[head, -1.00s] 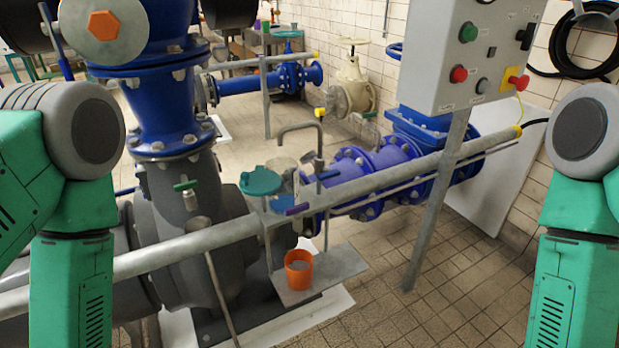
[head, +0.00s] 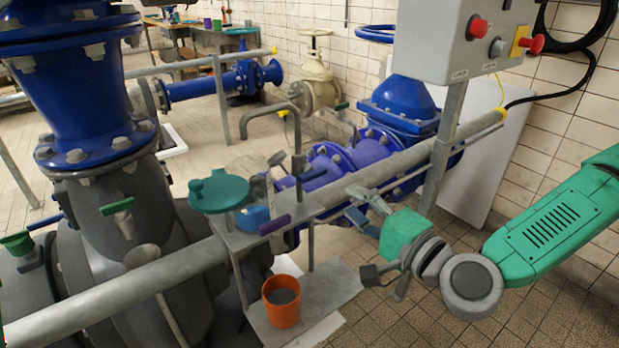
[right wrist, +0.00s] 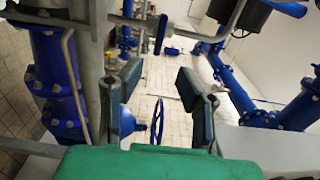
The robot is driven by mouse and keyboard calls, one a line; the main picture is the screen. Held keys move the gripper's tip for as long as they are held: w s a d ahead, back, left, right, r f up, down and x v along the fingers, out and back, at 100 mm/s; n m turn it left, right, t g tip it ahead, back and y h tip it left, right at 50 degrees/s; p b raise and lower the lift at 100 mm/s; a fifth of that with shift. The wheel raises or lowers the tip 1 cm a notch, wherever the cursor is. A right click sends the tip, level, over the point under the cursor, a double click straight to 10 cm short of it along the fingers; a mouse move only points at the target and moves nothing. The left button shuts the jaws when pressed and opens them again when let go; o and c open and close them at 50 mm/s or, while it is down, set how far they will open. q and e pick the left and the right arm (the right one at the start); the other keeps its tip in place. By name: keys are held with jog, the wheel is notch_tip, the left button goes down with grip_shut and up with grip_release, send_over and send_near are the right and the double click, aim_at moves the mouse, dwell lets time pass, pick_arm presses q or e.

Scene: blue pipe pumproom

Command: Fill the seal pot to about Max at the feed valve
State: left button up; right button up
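My left gripper is out of view.
An orange cup (head: 282,305) with grey contents stands on the lower shelf (head: 335,290). The grey rail (head: 190,262) crosses in front. A control box (head: 470,40) on a post is at upper right. Tiled floor (head: 420,315) is clear at lower right.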

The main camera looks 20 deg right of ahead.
aim_at(316, 178)
jog(key=x, duration=0.7)
jog(key=b+x, duration=0.1)
jog(key=x, duration=0.2)
jog(key=shift+w+a+f, duration=0.1)
jog(key=shift+a+f, duration=0.05)
jog(key=shift+a, duration=0.2)
jog(key=shift+w, duration=0.7)
jog(key=shift+a, duration=0.1)
jog(key=shift+c, duration=0.4)
grip_shut()
